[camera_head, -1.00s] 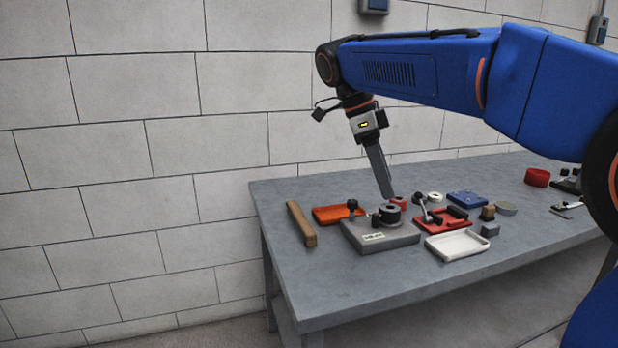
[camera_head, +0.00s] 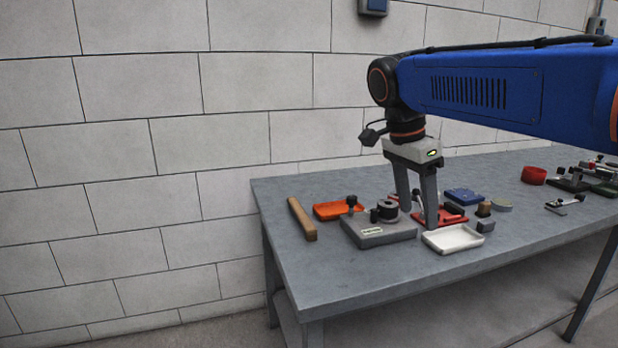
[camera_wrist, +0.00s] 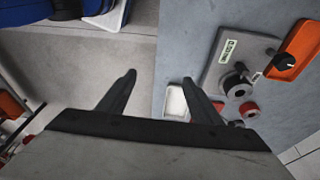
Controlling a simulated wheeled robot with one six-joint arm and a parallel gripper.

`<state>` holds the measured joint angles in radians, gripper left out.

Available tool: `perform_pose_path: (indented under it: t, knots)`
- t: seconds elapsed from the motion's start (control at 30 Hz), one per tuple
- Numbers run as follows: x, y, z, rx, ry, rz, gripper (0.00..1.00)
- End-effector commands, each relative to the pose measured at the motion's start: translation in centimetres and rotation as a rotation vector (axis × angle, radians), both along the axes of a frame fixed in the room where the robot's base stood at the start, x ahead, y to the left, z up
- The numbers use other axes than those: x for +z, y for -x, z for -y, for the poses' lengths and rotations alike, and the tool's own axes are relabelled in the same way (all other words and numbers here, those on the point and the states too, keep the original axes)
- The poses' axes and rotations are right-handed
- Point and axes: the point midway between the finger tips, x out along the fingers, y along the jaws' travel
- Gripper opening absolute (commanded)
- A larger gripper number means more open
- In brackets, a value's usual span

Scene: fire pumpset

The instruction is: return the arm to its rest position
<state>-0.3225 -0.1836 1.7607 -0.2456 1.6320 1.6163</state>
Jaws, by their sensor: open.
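My gripper (camera_head: 417,218) hangs pointing down from my blue arm, in front of the red tray in the head view. Its two fingers are apart and nothing shows between them. In the wrist view my gripper (camera_wrist: 155,92) is also spread and empty, with floor and the table edge behind it. A grey labelled fixture (camera_head: 372,236) with dark round parts stands left of the fingers, and it also shows in the wrist view (camera_wrist: 222,62). The red tray (camera_head: 458,214) is partly hidden by the fingers.
A grey table (camera_head: 300,270) stands against a block wall. The table's front strip is clear.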

Motion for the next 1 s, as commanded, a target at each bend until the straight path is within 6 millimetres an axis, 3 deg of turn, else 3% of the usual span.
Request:
perform_pose_path:
  t: [0.3, 0.7, 1.0]
  knots:
    - [-5.8, 7.0, 4.1, 0.454, -0.083, 0.024, 0.59]
    - [-15.0, 15.1, 6.7, 1.012, -0.045, 0.122, 0.59]
    - [-20.2, 18.6, 7.2, 1.277, 0.046, 0.171, 0.59]
